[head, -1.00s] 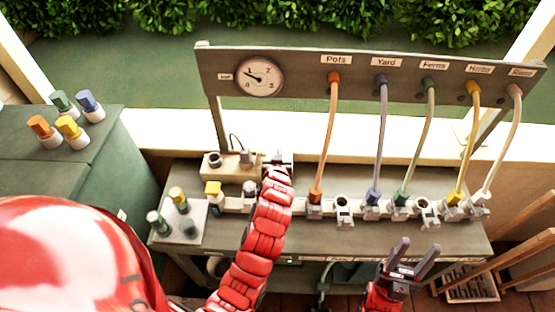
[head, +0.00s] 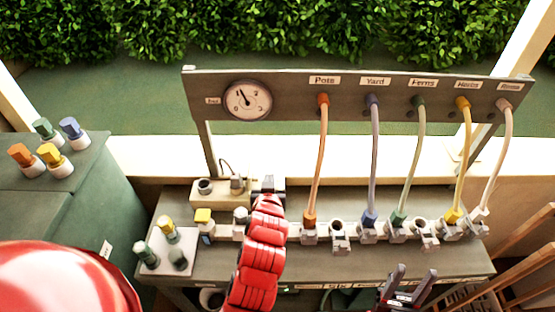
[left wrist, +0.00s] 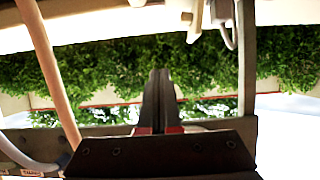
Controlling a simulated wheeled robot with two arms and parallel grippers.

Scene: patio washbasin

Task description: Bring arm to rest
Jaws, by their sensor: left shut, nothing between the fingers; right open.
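My left arm (head: 260,255) is red and rises from the bottom middle of the head view. My left gripper (head: 268,184) is at its far end, beside the small beige block (head: 222,192) on the bench. In the left wrist view its dark fingers (left wrist: 160,97) are together with nothing between them. My right gripper (head: 407,287) is at the bottom right, in front of the bench edge. Its two grey fingers are spread and empty.
The bench (head: 330,263) carries a row of hose fittings under a labelled panel (head: 300,112) with a gauge (head: 248,100). Coloured hoses, including an orange one (head: 317,165), run between them. Capped bottles (head: 55,160) stand on the left cabinet. Wooden bars (head: 520,240) are at right.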

